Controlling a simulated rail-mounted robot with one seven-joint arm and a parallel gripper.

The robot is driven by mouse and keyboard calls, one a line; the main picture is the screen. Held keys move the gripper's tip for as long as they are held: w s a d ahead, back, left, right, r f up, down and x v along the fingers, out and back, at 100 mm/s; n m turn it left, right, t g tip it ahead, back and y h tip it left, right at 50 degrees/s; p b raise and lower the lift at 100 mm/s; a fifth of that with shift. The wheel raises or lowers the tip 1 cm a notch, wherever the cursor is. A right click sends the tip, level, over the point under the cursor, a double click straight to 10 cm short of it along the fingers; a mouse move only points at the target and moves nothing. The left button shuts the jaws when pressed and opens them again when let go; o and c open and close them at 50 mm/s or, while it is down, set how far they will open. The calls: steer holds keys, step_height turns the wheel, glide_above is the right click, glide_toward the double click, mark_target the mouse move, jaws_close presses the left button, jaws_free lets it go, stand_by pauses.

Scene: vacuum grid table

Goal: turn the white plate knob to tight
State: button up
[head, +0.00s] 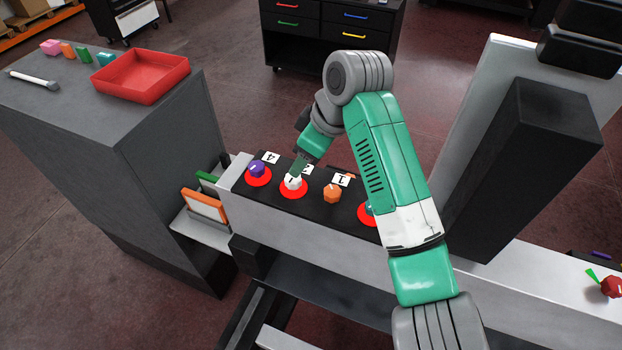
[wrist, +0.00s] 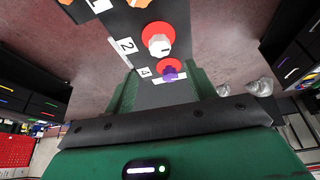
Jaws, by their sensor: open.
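The white knob (head: 293,183) sits on a red disc on the black plate (head: 312,199), between the purple knob and the orange knob. It also shows in the wrist view (wrist: 158,44), with a short dark mark on its face, beside the label "2". My gripper (head: 302,163) is just above and behind the white knob in the head view and partly overlaps it.
The purple knob (head: 257,170) by label "4" and the orange knob (head: 332,193) by label "1" are close neighbours. A teal knob (head: 369,208) is partly hidden by my arm. A grey cabinet (head: 150,130) with a red tray (head: 141,78) stands at left.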

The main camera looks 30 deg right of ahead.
mark_target(293, 180)
steer(key=p+x, duration=0.1)
steer(key=x, duration=0.7)
steer(key=shift+s+d+f, duration=0.1)
steer(key=shift+s, duration=0.1)
steer(key=c, duration=1)
